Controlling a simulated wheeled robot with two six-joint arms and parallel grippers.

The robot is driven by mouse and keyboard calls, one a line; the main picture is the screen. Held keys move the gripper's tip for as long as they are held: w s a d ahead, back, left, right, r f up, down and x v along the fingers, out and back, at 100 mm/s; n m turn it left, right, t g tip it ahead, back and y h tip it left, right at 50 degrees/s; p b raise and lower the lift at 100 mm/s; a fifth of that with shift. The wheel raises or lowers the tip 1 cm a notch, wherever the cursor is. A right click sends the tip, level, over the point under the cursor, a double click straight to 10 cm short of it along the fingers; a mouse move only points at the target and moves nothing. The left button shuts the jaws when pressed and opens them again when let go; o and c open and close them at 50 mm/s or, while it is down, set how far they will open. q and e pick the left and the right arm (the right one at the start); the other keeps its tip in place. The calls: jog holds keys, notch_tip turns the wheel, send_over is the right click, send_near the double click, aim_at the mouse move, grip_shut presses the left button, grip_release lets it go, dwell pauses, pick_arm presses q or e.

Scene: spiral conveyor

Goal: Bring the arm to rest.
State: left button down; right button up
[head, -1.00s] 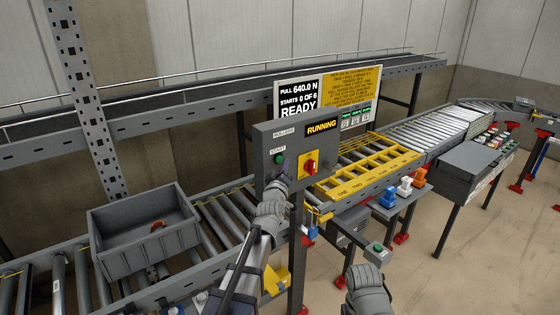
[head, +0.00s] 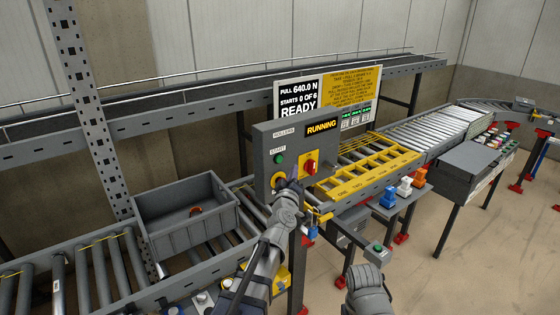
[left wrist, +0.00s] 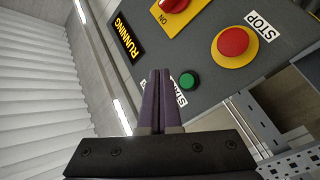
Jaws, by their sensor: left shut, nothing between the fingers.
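My left gripper (head: 279,183) is in front of the grey control box (head: 262,150), low on its face; its own shape is small and partly lost against the arm there. In the left wrist view its two purple fingers (left wrist: 156,100) are together with nothing between them. The green start button (left wrist: 190,81) and red stop button (left wrist: 232,42) lie beyond the fingertips. The box carries a lit RUNNING sign (head: 321,127) and a red rotary switch (head: 310,167). My right gripper is not seen; only a part of my right arm shows at the bottom.
A yellow frame (head: 368,173) lies over the conveyor to the right. The sign board (head: 297,101) reads READY, STARTS 0 OF 6. Blue, white and orange devices stand right.

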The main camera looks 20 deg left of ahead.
pick_arm(q)
jog(key=shift+d, duration=0.1)
dwell(0.4)
jog(key=s+d+f+m+g+h+b, duration=0.3)
jog(key=s+d+f+m+g+h, duration=0.15)
jog(key=d+f, duration=0.5)
jog(key=s+d+f+m+g+h+b, duration=0.35)
jog(key=s+d+f+m, duration=0.25)
jog(key=d+f, duration=0.35)
jog(key=s+f+m+g+y+b, duration=0.35)
jog(key=s+f+g, duration=0.25)
jog(key=s+f, duration=0.65)
jog(key=s+a+f+g+y+b, duration=0.1)
jog(key=s+a+f+g+y, duration=0.1)
jog(key=s, duration=0.3)
jog(key=s+a+f+g+y+b, duration=0.2)
jog(key=s+a+f+g, duration=0.1)
jog(key=s, duration=0.3)
jog(key=shift+a+m, duration=0.25)
jog(key=shift+m, duration=0.15)
